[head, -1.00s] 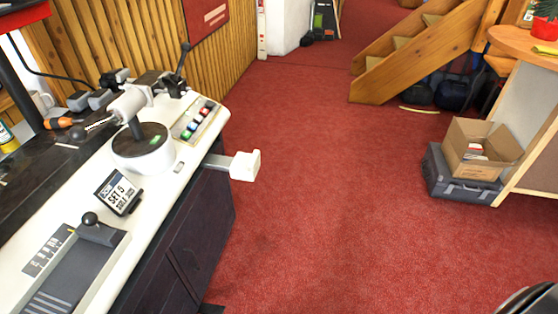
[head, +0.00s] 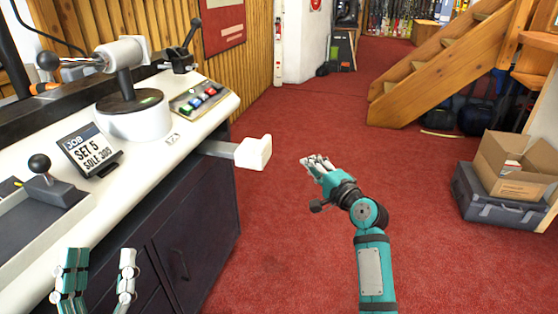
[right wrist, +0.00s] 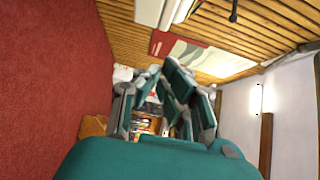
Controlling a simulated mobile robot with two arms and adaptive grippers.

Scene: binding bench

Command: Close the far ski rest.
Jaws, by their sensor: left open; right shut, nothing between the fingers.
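The far ski rest is a white block (head: 253,152) on a grey bar, sticking out from the bench's front edge over the floor in the head view. My right gripper (head: 318,162) is shut and empty to the right of the block, apart from it, with a gap of red carpet showing between. Its fingers also show in the right wrist view (right wrist: 165,85). My left gripper (head: 101,255) is open and empty at the lower left, in front of the bench's dark cabinet. I cannot make out the rest for sure in the right wrist view.
Wooden stairs (head: 440,75) and a cardboard box (head: 512,168) on a grey case stand right. The carpet between is clear.

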